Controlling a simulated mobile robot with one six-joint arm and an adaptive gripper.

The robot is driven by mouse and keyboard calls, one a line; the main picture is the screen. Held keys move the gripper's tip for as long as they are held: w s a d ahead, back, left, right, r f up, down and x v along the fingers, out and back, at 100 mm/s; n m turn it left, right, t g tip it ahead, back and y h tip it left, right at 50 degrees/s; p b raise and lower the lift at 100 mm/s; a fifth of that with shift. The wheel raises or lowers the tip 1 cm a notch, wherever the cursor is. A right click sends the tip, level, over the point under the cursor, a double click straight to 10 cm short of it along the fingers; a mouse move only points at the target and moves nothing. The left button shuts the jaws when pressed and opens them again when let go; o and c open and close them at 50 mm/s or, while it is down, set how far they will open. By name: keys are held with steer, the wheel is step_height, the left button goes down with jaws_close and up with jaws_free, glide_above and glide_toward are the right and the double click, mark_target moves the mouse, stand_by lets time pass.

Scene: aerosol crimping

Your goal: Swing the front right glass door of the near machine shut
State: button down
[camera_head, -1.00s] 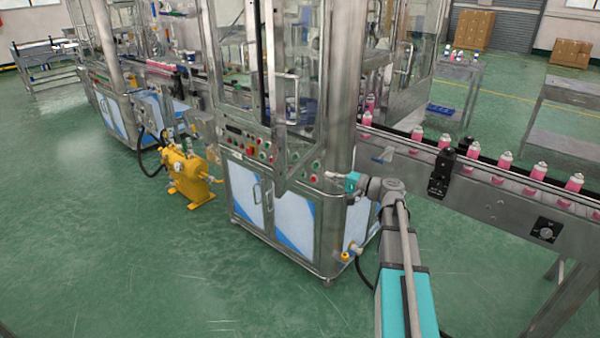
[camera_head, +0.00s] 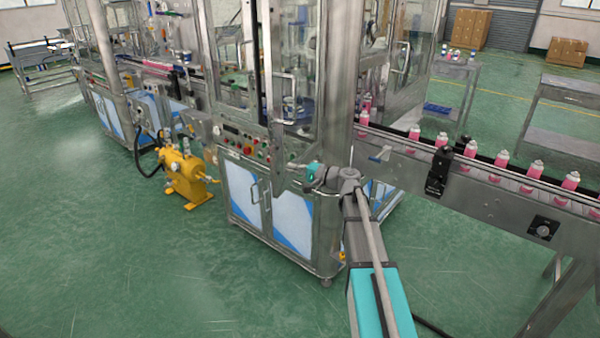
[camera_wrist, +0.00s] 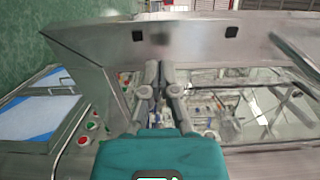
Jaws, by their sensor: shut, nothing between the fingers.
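The near machine's front right glass door (camera_head: 277,168) stands ajar, its free edge swung out from the cabinet. A bar handle (camera_head: 291,98) shows on it. My gripper (camera_head: 291,166) is shut and empty, low beside the door, just right of its bottom corner. In the wrist view the shut fingers (camera_wrist: 156,72) point at the broad metal door frame (camera_wrist: 190,40), which runs across the top of the picture. The fingertips are close to the frame; I cannot tell whether they touch it.
The control panel with coloured buttons (camera_head: 240,147) lies behind and left of the gripper. A conveyor with pink cans (camera_head: 470,150) runs off to the right. A yellow pump (camera_head: 184,178) stands on the floor at left. The floor in front is clear.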

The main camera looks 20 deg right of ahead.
steer(key=shift+x, duration=1)
